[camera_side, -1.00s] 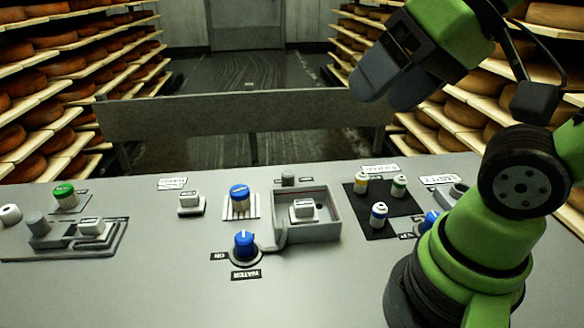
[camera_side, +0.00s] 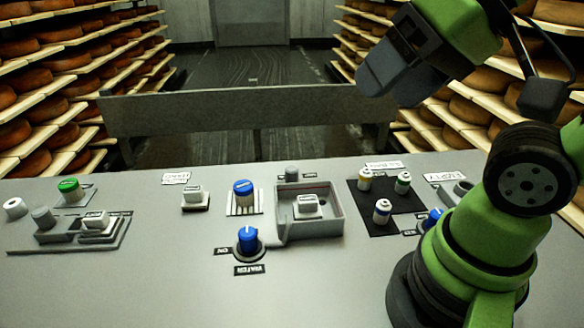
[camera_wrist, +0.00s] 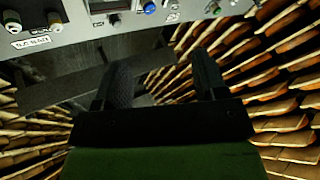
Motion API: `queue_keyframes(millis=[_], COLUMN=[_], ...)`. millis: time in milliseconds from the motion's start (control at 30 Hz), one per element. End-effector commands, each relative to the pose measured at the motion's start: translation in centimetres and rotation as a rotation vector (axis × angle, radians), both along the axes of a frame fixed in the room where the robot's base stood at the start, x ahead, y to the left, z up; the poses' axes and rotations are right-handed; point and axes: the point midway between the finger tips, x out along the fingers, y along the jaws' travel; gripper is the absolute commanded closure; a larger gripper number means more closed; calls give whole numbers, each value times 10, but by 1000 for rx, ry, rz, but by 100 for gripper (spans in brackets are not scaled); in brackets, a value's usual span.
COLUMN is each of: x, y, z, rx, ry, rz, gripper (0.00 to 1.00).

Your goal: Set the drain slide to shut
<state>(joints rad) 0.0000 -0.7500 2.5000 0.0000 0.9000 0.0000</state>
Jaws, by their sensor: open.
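No label I can read names the drain slide. One candidate is the white-capped block (camera_side: 309,206) inside a raised grey box (camera_side: 338,226) at the centre of the panel. Another is the white-capped block (camera_side: 95,220) in a stepped grey channel plate (camera_side: 70,240) at the left. A third is the small white block (camera_side: 193,196) on its own base. I cannot tell their settings. My gripper (camera_side: 385,82) is high above the panel's back right, apart from everything. In the wrist view my gripper (camera_wrist: 160,72) has its fingers spread with nothing between them.
A blue knob (camera_side: 247,240) labelled WATER, a blue-topped knob (camera_side: 243,194) and a green-topped knob (camera_side: 70,188) stand on the panel. Several small bottles sit on a black mat (camera_side: 385,226) at the right. A grey rail (camera_side: 230,112) runs behind. The panel's front is clear.

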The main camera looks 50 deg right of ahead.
Motion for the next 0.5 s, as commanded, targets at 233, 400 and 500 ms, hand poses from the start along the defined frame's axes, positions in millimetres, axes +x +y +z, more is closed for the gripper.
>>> queue_keyframes(millis=[233,400,500], x=[24,75,107], y=[-5,-20,-32], z=[6,6,-3], rx=[5,13,17], ry=[61,179,251], rz=[-47,-146,-210], gripper=[41,41,41])
